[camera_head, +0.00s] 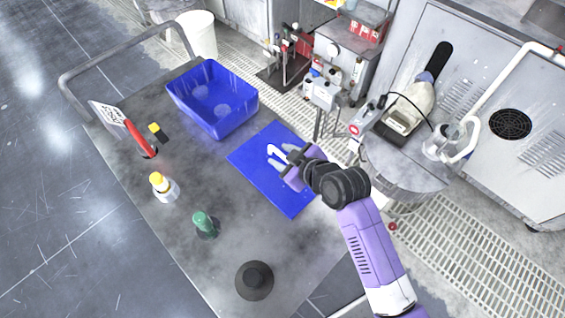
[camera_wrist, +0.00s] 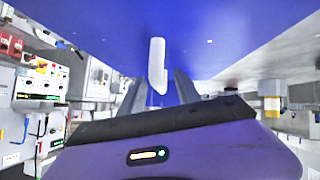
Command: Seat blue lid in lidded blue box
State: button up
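The open blue box (camera_head: 236,112) stands on the grey worktop toward the back, with its inside showing. The flat blue lid (camera_head: 292,203) appears to lie on the worktop to the right of the box, apart from it. A white handle (camera_head: 274,151) stands out from the lid. My gripper (camera_head: 283,161) is over the lid at the handle. In the wrist view the lid (camera_wrist: 235,40) fills the top. The white handle (camera_wrist: 157,62) reaches down between my two spread fingertips, with gaps visible on both sides. My gripper looks open.
A red-handled tool (camera_head: 138,136), a yellow-capped bottle (camera_head: 165,188), a green-topped item (camera_head: 205,225) and a dark round disc (camera_head: 254,281) stand on the worktop. A metal rail (camera_head: 110,52) edges its far left. Machinery (camera_head: 335,88) stands beyond the right side.

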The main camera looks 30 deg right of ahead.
jog(key=shift+c, duration=0.2)
grip_shut()
dwell(1.1)
